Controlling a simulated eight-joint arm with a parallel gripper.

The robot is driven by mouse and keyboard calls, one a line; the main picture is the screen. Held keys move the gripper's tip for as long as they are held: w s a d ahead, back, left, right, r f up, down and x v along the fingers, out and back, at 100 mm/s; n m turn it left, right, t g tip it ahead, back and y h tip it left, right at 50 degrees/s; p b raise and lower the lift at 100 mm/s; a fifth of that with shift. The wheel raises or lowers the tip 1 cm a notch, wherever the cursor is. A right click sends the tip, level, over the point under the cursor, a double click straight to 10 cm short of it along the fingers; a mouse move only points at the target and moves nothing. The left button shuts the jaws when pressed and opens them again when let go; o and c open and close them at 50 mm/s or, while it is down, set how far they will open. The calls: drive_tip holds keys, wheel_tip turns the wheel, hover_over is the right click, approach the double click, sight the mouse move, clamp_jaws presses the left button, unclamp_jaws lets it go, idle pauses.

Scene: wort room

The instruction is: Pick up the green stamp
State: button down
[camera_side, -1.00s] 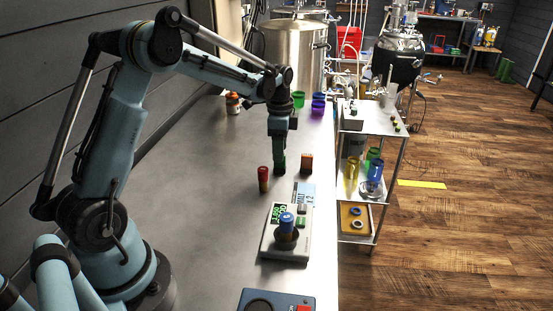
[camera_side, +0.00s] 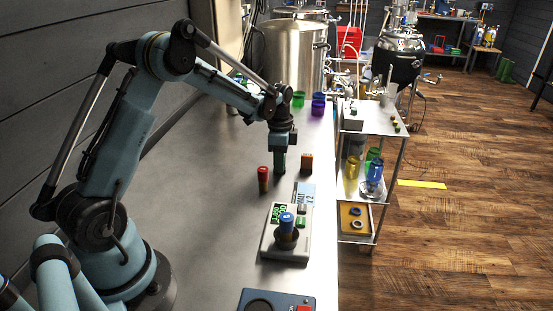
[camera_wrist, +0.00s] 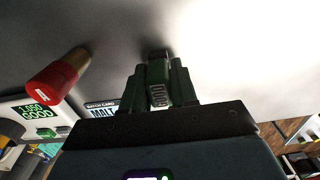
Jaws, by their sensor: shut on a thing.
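My gripper (camera_side: 279,163) points down over the bench, between the red stamp and a small orange block. In the wrist view its two dark fingers (camera_wrist: 160,85) are shut on a dark green piece, the green stamp (camera_wrist: 158,72). The fingers hide much of the stamp. Whether it touches the bench I cannot tell.
A red-topped stamp (camera_side: 263,178) stands just left of my gripper, and the orange block (camera_side: 306,162) stands to its right. Green (camera_side: 298,99) and purple (camera_side: 318,105) cups stand farther back.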

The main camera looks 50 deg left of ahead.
drive_tip(key=shift+r, duration=0.55)
wheel_tip(320, 180, up, 3)
drive_tip(key=shift+f, duration=0.2)
drive_tip(key=s+d+r, duration=0.2)
drive_tip(key=d+r, duration=0.5)
drive_tip(key=d, duration=0.4)
drive_tip(key=shift+s+d+r, duration=0.15)
drive_tip(key=shift+s+d, duration=0.05)
drive_tip(key=shift+s, duration=0.05)
